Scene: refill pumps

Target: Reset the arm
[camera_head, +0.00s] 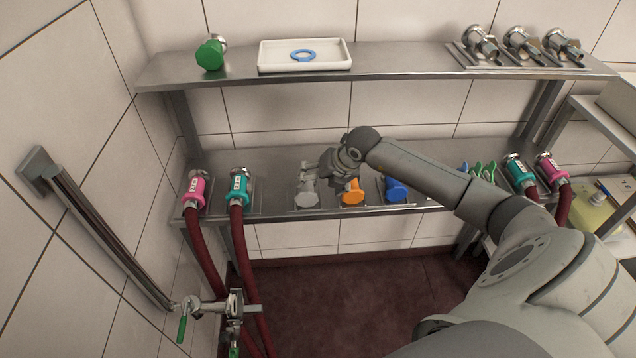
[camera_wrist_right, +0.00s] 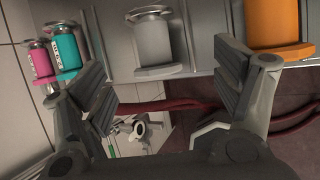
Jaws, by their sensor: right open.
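My right arm (camera_head: 430,178) reaches across from the right to the middle shelf. My right gripper (camera_head: 312,176) is over the shelf, close to the grey fitting (camera_head: 306,194) and left of the orange fitting (camera_head: 352,193). In the right wrist view its two fingers (camera_wrist_right: 165,88) are spread apart with nothing between them. The grey fitting (camera_wrist_right: 158,45) is beyond the fingertips, and the orange fitting (camera_wrist_right: 277,28) is behind the right finger. My left gripper does not show.
Left of the gripper stand pink (camera_head: 196,188) and teal (camera_head: 238,186) hose couplings. A blue fitting (camera_head: 396,190) is right of the orange one. The upper shelf (camera_head: 400,75) holds a white tray (camera_head: 265,58) with a blue ring (camera_head: 303,55) and a green fitting (camera_head: 211,53).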

